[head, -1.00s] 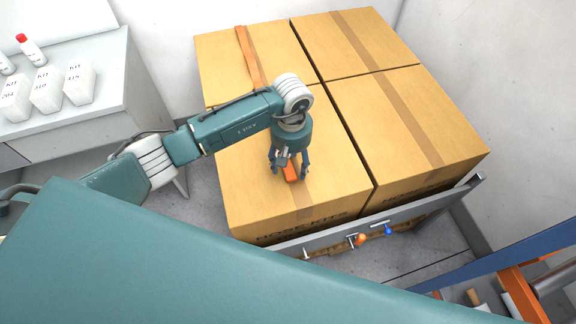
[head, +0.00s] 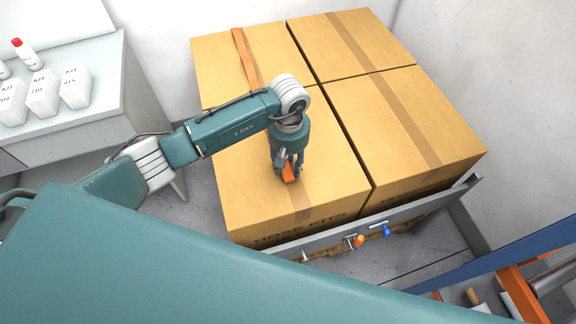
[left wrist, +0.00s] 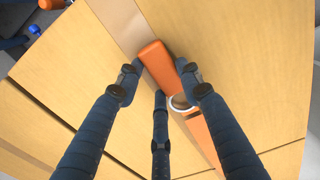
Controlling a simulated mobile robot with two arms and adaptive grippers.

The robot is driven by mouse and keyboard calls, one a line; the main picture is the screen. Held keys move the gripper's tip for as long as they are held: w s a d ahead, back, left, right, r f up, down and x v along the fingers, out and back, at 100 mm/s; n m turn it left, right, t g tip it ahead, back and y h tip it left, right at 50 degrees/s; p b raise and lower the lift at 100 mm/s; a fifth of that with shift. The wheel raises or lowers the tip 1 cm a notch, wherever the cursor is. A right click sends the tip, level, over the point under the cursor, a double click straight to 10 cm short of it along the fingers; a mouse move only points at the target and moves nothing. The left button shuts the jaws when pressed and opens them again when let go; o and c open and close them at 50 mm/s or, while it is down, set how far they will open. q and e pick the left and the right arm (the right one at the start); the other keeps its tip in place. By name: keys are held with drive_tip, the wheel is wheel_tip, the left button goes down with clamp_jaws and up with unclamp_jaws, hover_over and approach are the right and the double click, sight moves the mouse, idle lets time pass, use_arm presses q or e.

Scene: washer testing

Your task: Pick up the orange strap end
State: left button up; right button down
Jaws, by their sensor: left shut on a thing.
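The orange strap end (head: 290,173) is at the top of the near left cardboard box (head: 335,175). My left gripper (head: 286,168) points down at it from above and is shut on it. In the left wrist view, the orange end (left wrist: 158,66) shows between the dark fingers of my left gripper (left wrist: 165,88). A pale ring (left wrist: 180,103) sits on the strap beside the right finger, and more orange strap (left wrist: 200,133) runs toward the lower right. The fingers hide part of the strap. My right gripper is not in view.
Several cardboard boxes (head: 405,115) stand close together, with an orange strap (head: 245,58) over the far left one. A grey rail (head: 400,215) with orange (head: 360,241) and blue (head: 386,231) handles runs along the front. A white bench (head: 75,130) with containers stands left.

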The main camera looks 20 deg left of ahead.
use_arm(q)
wheel_tip(320, 180, up, 19)
drive_tip(key=b, duration=0.3)
drive_tip(key=shift+r, duration=0.15)
drive_tip(key=shift+s, duration=0.1)
idle(0.5)
drive_tip(key=s+a+r+m, duration=0.1)
drive_tip(key=s+a+m, duration=0.2)
drive_tip(key=s, duration=0.4)
drive_tip(key=s+a+m, duration=0.2)
drive_tip(key=s+m, duration=0.2)
drive_tip(key=s, duration=0.2)
drive_tip(key=n, duration=0.7)
hover_over(289, 167)
drive_tip(key=f, duration=0.1)
